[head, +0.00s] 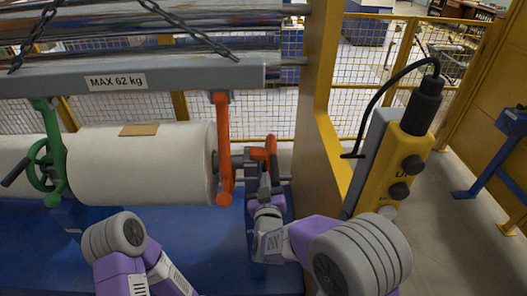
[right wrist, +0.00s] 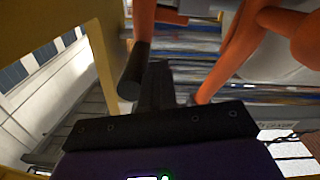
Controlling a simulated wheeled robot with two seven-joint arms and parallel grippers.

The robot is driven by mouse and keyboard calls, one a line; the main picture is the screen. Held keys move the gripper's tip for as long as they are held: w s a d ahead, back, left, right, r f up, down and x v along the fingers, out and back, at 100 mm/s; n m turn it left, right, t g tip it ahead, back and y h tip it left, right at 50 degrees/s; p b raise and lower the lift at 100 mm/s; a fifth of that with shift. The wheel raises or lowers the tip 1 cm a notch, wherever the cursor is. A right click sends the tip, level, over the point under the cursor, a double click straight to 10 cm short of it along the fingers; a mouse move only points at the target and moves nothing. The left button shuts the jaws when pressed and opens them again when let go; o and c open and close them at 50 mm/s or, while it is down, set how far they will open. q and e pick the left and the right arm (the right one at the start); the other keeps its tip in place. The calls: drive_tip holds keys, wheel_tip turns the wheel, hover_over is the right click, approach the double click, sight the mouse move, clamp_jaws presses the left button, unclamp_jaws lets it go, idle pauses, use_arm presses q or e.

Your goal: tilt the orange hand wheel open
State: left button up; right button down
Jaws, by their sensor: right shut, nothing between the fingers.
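The orange hand wheel (head: 262,154) is at the right end of the white roll, partly hidden by my right gripper, so its tilt is hard to read. My right gripper (head: 264,184) is just in front of and below it, shut and empty. In the right wrist view the shut dark fingers (right wrist: 156,80) point between an orange bar (right wrist: 144,22) with a black handle (right wrist: 133,68) on the left and another orange bar (right wrist: 240,45) on the right. Whether the fingers touch either part is unclear. My left gripper is out of view.
An orange hook arm (head: 222,150) hangs from the grey beam (head: 140,78) beside the white roll (head: 140,165). A green hand wheel (head: 45,165) is at the left. A yellow post (head: 318,110) and a yellow control pendant (head: 405,150) stand close on the right.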

drive_tip(key=shift+d+f, duration=0.15)
drive_tip(key=shift+d, duration=0.35)
drive_tip(key=shift+d+b, duration=0.15)
drive_tip(key=shift+b, duration=0.15)
drive_tip(key=shift+d+f+b, duration=0.2)
drive_tip(key=shift+d+b, duration=0.1)
drive_tip(key=shift+d, duration=0.45)
drive_tip(key=shift+a, duration=0.2)
drive_tip(key=s+a, duration=0.1)
drive_tip(key=s, duration=0.8)
idle(0.4)
drive_tip(key=shift+a, duration=0.1)
